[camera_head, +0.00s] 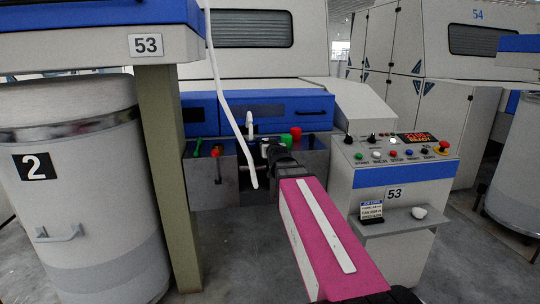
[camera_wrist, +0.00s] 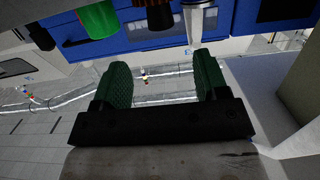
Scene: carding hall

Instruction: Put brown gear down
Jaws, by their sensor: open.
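My gripper (camera_wrist: 160,75) is open, with its two green ribbed fingers apart and nothing between them. In the head view my gripper (camera_head: 270,149) is small and dark, in front of the machine's panel below the blue drawer. A dark brown round piece (camera_wrist: 160,15), which looks like the brown gear, shows at the top of the wrist view, beyond the fingertips and apart from them.
A green cylinder (camera_wrist: 97,20) is beside the brown piece; it also shows in the head view (camera_head: 286,140), near a red part (camera_head: 296,133). A white strand (camera_head: 226,100) hangs left of my gripper. A control console (camera_head: 395,174) stands right, a large can (camera_head: 80,200) left.

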